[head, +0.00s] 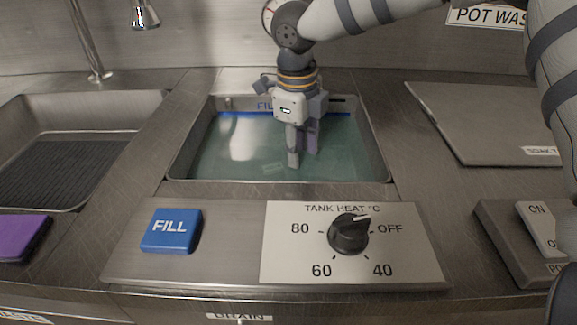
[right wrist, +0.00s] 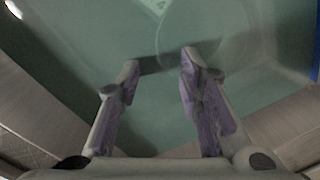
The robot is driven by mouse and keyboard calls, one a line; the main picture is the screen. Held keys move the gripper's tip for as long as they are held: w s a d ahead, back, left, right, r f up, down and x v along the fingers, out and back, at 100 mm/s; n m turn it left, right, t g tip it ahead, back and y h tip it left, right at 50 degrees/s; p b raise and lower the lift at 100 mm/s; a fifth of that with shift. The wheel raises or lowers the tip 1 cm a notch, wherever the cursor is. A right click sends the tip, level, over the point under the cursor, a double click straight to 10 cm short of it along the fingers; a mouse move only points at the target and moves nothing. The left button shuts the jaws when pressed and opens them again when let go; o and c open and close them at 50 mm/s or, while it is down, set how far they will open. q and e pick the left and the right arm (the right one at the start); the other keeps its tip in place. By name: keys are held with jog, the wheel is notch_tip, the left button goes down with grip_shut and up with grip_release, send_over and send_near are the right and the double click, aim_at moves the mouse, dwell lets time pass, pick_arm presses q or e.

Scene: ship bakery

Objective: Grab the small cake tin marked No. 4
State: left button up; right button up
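In the head view only a faint pale patch (head: 272,168) shows in the water, left of my fingers. My right gripper (head: 302,157) points down into the filled tank (head: 178,165). In the right wrist view its fingers (right wrist: 160,66) are apart with nothing between them. My left gripper is not in view.
The tank's steel rim surrounds my right gripper. In front are a blue FILL button (head: 170,230) and a heat knob (head: 349,234). A sink (head: 75,150) with a tap (head: 90,45) is at left. A flat grey lid or board (head: 490,120) lies at right.

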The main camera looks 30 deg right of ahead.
aim_at(300, 177)
jog(key=f, duration=0.5)
jog(key=w+f, duration=0.1)
jog(key=f, duration=0.2)
jog(key=shift+d+f, duration=0.25)
jog(key=shift+d, duration=0.15)
grip_shut()
